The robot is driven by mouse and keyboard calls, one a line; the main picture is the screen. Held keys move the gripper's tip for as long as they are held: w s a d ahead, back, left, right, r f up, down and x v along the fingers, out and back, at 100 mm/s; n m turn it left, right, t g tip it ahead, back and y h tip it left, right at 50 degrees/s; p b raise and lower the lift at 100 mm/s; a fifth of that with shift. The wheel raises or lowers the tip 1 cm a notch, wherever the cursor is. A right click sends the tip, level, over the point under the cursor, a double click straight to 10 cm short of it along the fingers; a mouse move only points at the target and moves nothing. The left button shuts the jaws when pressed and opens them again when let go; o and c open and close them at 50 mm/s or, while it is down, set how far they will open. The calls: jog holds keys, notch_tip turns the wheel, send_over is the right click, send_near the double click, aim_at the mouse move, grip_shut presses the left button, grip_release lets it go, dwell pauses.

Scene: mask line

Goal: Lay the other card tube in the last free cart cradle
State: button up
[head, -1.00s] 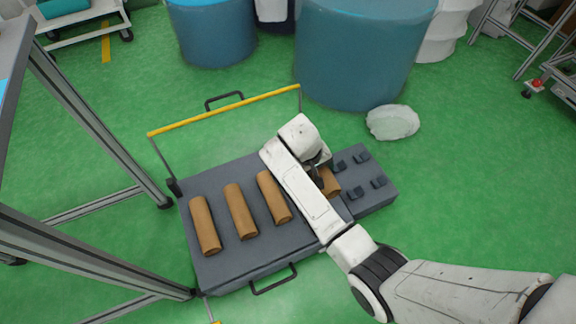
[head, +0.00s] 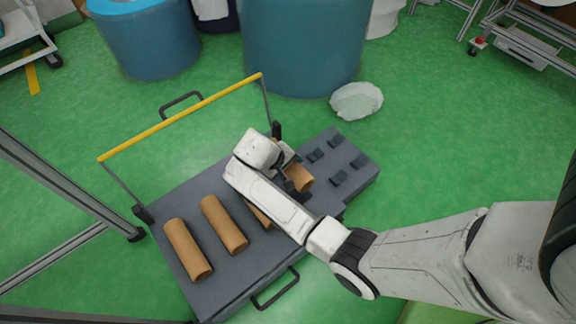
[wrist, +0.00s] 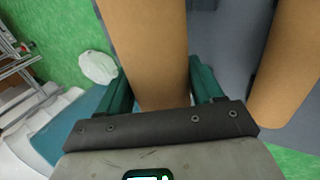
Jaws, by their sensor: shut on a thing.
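My gripper (head: 290,180) is shut on a brown card tube (head: 299,177), right of the other tubes over the grey cart (head: 180,295). In the wrist view the held tube (wrist: 150,45) runs between the dark green fingers. Its height above the cart is hard to tell. Two more tubes (head: 187,249) (head: 224,224) lie on the cart at the left, and a third (head: 259,214) is partly hidden by my arm. A neighbouring tube (wrist: 290,70) shows at the right of the wrist view. Bare dark cradle blocks (head: 338,178) stand on the cart's right end.
The cart has a yellow-topped handle frame (head: 182,117) at its back. Blue drums (head: 303,45) and a crumpled white object (head: 357,100) stand beyond it. A metal frame (head: 70,185) rises at the left. Green floor is open to the cart's right.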

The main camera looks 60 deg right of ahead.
jog(key=shift+f+b, duration=2.1)
jog(key=shift+f, duration=0.15)
jog(key=shift+f+b, duration=0.75)
jog(key=shift+f, duration=0.95)
jog(key=shift+f, duration=0.2)
jog(key=o, duration=1.1)
jog(key=shift+o, duration=0.2)
jog(key=shift+a+f, duration=0.1)
jog(key=p+v, duration=0.5)
jog(key=v, duration=0.6)
jog(key=shift+d, duration=0.25)
